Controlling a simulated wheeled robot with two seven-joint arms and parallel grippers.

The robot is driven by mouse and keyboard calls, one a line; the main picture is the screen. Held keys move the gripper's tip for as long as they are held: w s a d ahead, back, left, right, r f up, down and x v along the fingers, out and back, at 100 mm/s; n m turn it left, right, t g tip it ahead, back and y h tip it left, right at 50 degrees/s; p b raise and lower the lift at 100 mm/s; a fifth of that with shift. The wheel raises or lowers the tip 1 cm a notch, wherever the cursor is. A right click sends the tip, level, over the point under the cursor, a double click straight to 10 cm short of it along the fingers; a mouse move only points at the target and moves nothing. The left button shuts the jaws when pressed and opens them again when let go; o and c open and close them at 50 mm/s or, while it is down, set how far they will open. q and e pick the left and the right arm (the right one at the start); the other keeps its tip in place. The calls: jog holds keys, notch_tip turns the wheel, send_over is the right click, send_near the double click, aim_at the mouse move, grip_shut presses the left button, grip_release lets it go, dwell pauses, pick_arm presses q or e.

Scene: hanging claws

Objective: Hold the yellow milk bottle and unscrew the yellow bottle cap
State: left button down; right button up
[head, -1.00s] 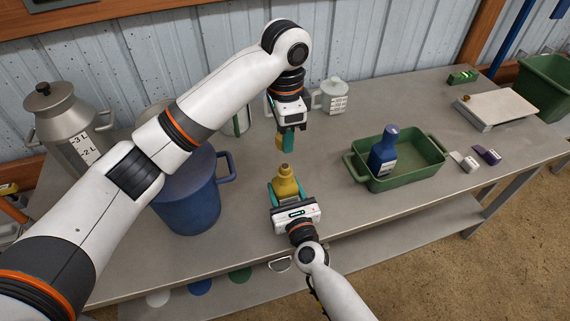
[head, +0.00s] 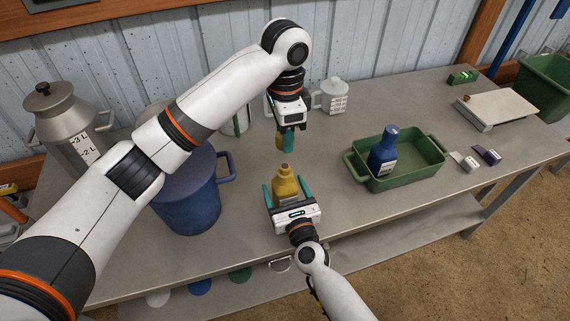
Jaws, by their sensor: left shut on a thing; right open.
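The yellow milk bottle (head: 286,185) stands upright on the grey table near its front edge, with its neck bare. My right gripper (head: 288,190) is open, with one teal finger on each side of the bottle and a gap visible beside it. My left gripper (head: 286,140) points down above and behind the bottle. It is shut on the yellow bottle cap (head: 279,140), which shows as a small yellow patch beside the teal finger. The cap is apart from the bottle, and the rest of it is hidden by the fingers.
A green tray (head: 432,173) holding a blue bottle (head: 384,150) is to the right. A large blue pot (head: 187,205) stands at the left, with a metal can (head: 70,125) behind it. A measuring cup (head: 334,97) is at the back. The table between bottle and tray is clear.

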jog(key=v, duration=1.2)
